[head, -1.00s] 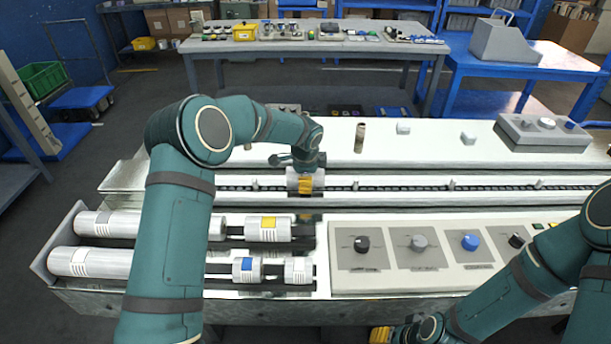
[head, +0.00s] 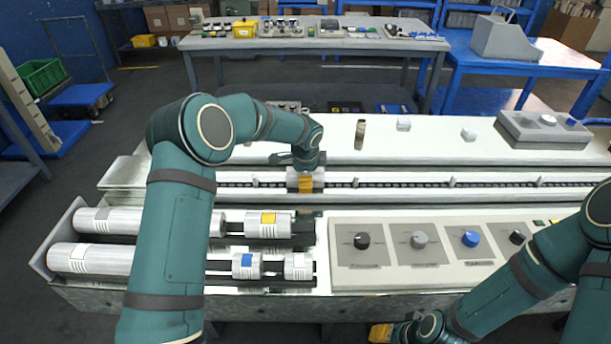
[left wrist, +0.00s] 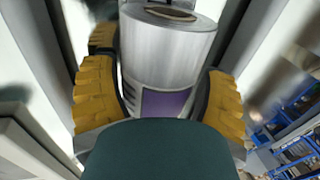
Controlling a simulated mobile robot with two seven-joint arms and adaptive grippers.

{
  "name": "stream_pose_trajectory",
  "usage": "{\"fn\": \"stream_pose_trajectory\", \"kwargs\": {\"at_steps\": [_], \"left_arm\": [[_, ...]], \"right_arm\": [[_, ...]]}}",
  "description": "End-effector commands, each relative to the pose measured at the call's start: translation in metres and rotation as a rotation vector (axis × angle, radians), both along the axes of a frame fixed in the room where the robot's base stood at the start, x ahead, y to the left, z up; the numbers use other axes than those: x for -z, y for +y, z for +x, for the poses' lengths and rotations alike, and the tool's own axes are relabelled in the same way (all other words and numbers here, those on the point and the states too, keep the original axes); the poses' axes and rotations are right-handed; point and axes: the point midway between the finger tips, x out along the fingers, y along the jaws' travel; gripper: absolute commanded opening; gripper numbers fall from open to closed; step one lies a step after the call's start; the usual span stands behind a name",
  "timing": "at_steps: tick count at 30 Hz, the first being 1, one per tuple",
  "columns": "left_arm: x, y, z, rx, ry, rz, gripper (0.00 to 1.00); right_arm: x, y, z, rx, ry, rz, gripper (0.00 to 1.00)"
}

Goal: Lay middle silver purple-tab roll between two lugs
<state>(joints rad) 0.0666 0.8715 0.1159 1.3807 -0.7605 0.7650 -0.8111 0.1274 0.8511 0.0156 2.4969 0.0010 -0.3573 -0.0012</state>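The silver roll (left wrist: 175,50) with a purple label stands out in the left wrist view, between the yellow pads of my left gripper (left wrist: 168,98). The pads sit close against its sides, so the gripper appears shut on it. Whether the roll rests on the channel is not clear. My right gripper (head: 405,334) is low at the front edge, its fingers mostly hidden.
Other silver rolls lie in the tray (head: 52,240) at front left: yellow-tab (head: 268,232), blue-tab (head: 244,266) and several more. A control panel (head: 345,284) with knobs stands front right. A small brown cylinder (head: 360,134) and white blocks stand on the rear deck.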

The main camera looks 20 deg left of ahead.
Motion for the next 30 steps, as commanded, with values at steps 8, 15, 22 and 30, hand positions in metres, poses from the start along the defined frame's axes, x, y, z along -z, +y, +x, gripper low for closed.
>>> {"fn": "stream_pose_trajectory", "kwargs": {"at_steps": [8, 15, 22, 30], "left_arm": [[0.001, 0.000, -0.001, 0.000, 0.002, 0.000, 1.00], [-0.016, -0.001, -0.004, 0.001, -0.001, 0.001, 1.00], [-0.060, -0.004, -0.015, 0.000, -0.003, 0.000, 1.00], [-0.104, -0.008, -0.026, 0.000, -0.002, 0.001, 1.00]], "right_arm": [[0.000, 0.000, 0.000, 0.000, 0.000, 0.000, 0.47], [0.000, 0.000, 0.000, 0.000, 0.000, 0.000, 0.47], [0.000, 0.000, 0.000, 0.000, 0.000, 0.000, 0.47], [0.000, 0.000, 0.000, 0.000, 0.000, 0.000, 0.47]]}}
